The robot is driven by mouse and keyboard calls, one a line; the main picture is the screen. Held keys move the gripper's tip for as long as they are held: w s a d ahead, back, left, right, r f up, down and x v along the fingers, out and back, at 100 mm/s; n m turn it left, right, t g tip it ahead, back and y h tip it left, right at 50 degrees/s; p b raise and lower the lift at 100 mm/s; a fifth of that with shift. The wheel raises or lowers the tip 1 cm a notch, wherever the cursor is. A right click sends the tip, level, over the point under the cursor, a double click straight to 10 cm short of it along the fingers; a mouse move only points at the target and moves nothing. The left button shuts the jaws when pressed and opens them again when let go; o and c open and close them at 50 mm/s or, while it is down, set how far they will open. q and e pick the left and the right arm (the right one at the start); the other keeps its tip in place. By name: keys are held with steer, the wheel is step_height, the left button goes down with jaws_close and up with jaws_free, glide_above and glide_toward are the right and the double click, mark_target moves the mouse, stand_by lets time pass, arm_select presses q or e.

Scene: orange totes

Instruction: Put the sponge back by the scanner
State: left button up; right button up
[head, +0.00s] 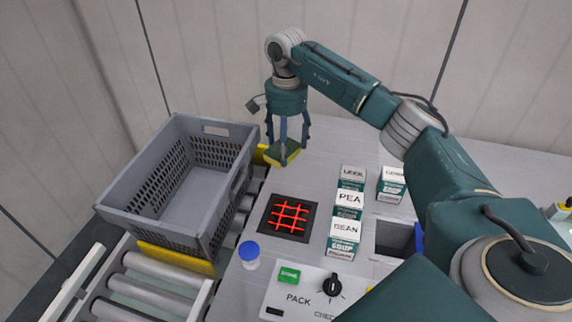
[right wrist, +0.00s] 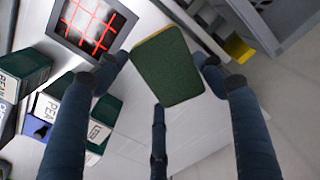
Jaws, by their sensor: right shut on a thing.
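The sponge (head: 278,155), green on one face and yellow on the other, is between the fingers of my right gripper (head: 287,142), beyond the scanner. In the right wrist view the sponge (right wrist: 168,62) shows its dark green face, with the fingers of the right gripper (right wrist: 160,70) on both sides of it. The gripper is shut on it. I cannot tell whether the sponge touches the counter. The scanner (head: 290,217) is a black square with red crossing lines; it also shows in the right wrist view (right wrist: 92,22). My left gripper is not in view.
A grey crate (head: 190,215) stands on the rollers at left. Labelled boxes, including PEA (head: 349,199) and BEAN (head: 345,232), stand right of the scanner. A blue-capped bottle (head: 250,255) and a PACK panel (head: 305,295) are nearer. Counter between sponge and scanner is clear.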

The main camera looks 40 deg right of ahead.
step_height(320, 180, down, 4)
steer(key=shift+r, duration=0.25)
steer(key=shift+f+p, duration=0.25)
steer(key=shift+p, duration=0.05)
step_height(320, 180, down, 3)
steer(key=shift+f+p, duration=0.2)
steer(key=shift+p, duration=0.2)
steer(key=shift+f, duration=0.25)
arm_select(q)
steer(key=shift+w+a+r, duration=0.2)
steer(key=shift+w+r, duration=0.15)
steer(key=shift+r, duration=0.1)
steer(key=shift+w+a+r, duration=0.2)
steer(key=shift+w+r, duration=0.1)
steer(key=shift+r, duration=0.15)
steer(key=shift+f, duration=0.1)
arm_select(e)
steer(key=o, duration=1)
steer(key=shift+f, duration=0.15)
steer(key=shift+o, duration=0.2)
